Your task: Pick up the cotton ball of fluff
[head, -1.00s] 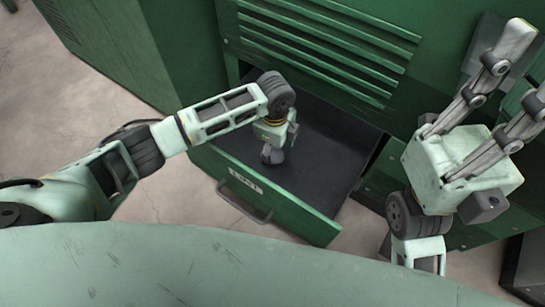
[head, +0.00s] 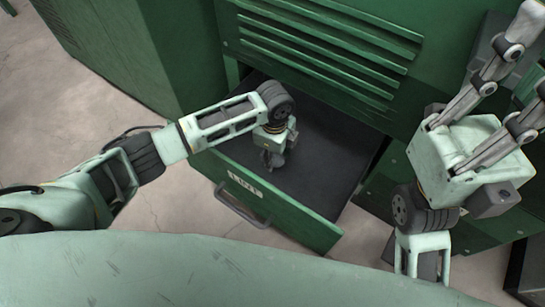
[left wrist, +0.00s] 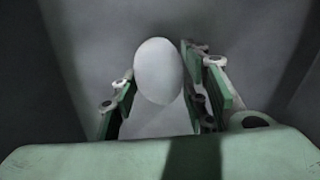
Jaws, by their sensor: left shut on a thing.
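The cotton ball of fluff (left wrist: 158,70) shows in the left wrist view as a smooth, pale, egg-shaped thing. It sits between the two fingers of my left gripper (left wrist: 166,92), which is shut on it. In the head view my left gripper (head: 271,160) points down into the open drawer, and its arm hides part of it. I cannot make out the ball in the head view. My right gripper (head: 538,55) is raised at the upper right, its fingers apart and empty, partly cut off by the picture's edge.
The open drawer (head: 325,175) has a dark, bare floor and a green front (head: 295,222) with a label and a handle (head: 238,208). A green cabinet with a slatted panel (head: 320,50) rises behind it. Another green cabinet (head: 145,50) stands at the left. Pale floor lies in front.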

